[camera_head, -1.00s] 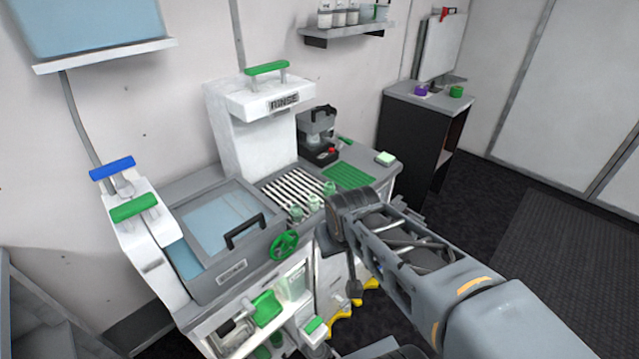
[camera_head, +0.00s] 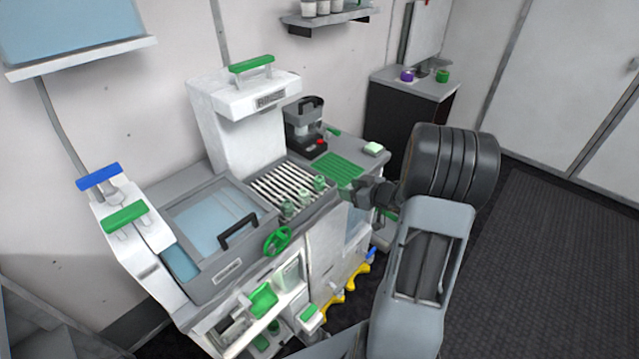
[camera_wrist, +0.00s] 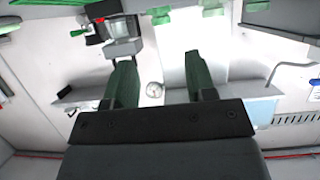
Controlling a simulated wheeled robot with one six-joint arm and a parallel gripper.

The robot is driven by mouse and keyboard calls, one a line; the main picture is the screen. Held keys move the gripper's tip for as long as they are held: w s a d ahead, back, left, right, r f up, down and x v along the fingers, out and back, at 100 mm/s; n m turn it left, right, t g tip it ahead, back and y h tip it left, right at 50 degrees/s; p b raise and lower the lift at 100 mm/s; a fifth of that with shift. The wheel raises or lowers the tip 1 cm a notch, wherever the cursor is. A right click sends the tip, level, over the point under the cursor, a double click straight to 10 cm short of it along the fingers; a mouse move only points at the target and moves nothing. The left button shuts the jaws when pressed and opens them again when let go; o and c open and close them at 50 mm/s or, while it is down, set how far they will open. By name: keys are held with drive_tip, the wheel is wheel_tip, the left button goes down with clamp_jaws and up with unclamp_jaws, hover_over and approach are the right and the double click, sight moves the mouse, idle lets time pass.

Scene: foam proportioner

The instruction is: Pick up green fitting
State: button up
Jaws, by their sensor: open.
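A small green fitting (camera_head: 442,76) stands on the grey-topped dark cabinet (camera_head: 425,82) at the back right, in the head view. A purple fitting (camera_head: 407,76) stands to its left. My gripper (camera_wrist: 158,60) is open in the wrist view, its two green fingers apart with nothing held between them. In the head view my arm is in front of the counter's right end, below and nearer than the cabinet, and the gripper's fingers are mostly hidden. I cannot make out the green fitting in the wrist view.
The white rinse unit (camera_head: 248,115), small black machine (camera_head: 305,127) and green mat (camera_head: 336,168) are on the counter left of my arm. Several small bottles stand at its front edge. A wall shelf (camera_head: 340,17) hangs above. The dark floor (camera_head: 545,220) at right is clear.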

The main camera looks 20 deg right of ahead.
sight(323, 182)
drive_tip(key=x, duration=0.7)
drive_tip(key=shift+s+a, duration=0.1)
drive_tip(key=shift+s, duration=0.05)
drive_tip(key=shift+p+x, duration=0.5)
drive_tip(key=shift+x, duration=2.55)
drive_tip(key=shift+r, duration=0.1)
drive_tip(key=c, duration=0.6)
